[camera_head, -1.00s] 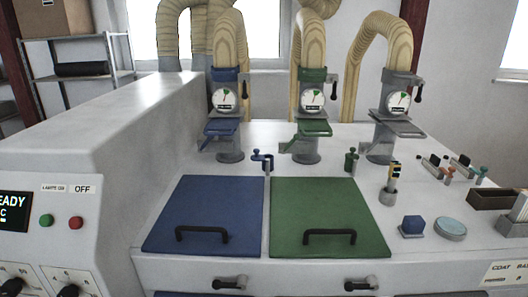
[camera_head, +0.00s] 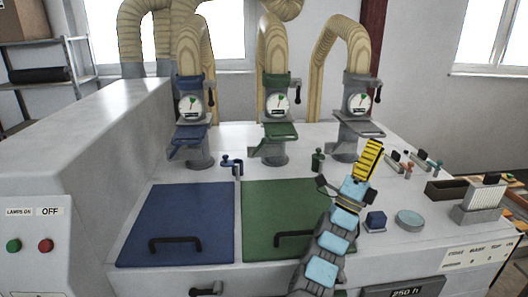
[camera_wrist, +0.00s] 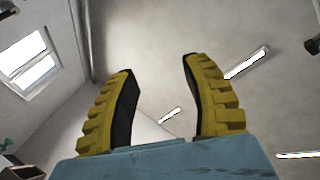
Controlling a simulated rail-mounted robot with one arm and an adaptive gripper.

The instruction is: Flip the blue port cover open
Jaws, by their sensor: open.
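A blue square cover (camera_head: 180,215) with a black bar handle lies flat and shut on the white machine top. Behind it stands a blue-collared duct port (camera_head: 190,128) with a gauge and a blue flap (camera_head: 190,134). I cannot tell which of these the task names. My gripper (camera_head: 369,159) has yellow ribbed fingers and is raised over the right part of the machine, right of the green cover and apart from both blue parts. In the wrist view my gripper (camera_wrist: 158,70) is open and empty, its fingers pointing at the ceiling and wall.
A green cover (camera_head: 278,205) lies right of the blue one, partly hidden by my arm. A green port (camera_head: 276,135) and a grey port (camera_head: 355,130) stand along the back. Small blue (camera_head: 231,163) and green (camera_head: 318,160) valves stand between ports. A raised white housing (camera_head: 110,150) borders the left.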

